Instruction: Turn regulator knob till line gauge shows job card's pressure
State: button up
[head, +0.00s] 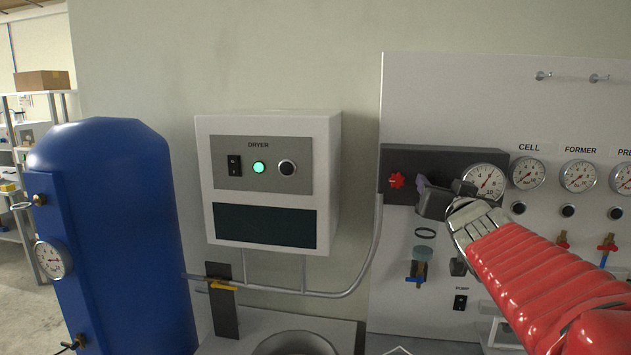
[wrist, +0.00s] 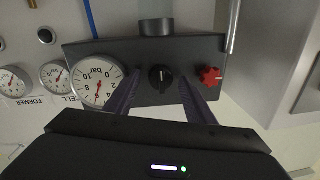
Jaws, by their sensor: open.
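A dark regulator block (head: 440,158) is mounted on the grey panel. In the wrist view, which is upside down, it carries a black knob (wrist: 161,78) with a pale pointer mark, a red star-shaped knob (wrist: 211,76) and a large round bar gauge (wrist: 98,84). The gauge also shows in the head view (head: 485,181); its exact reading is too small to tell. My gripper (head: 432,192) is open in front of the block and hides the black knob in the head view. Its fingers (wrist: 160,86) are either side of that knob; contact cannot be told. No job card is seen.
Smaller gauges labelled CELL (head: 527,173) and FORMER (head: 578,176) are on the panel to the right. A white dryer box (head: 268,125) with a lit green light and a blue tank (head: 115,230) stand left. A filter bowl (head: 421,254) hangs below the block.

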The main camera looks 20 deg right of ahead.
jog(key=shift+c, duration=0.6)
jog(key=c, duration=0.9)
jog(key=shift+n, duration=0.5)
jog(key=n, duration=0.3)
jog(key=shift+n, duration=0.3)
jog(key=shift+a+r+n+g, duration=0.1)
jog(key=shift+n+g, duration=0.2)
jog(key=shift+n, duration=1.7)
jog(key=o, duration=1)
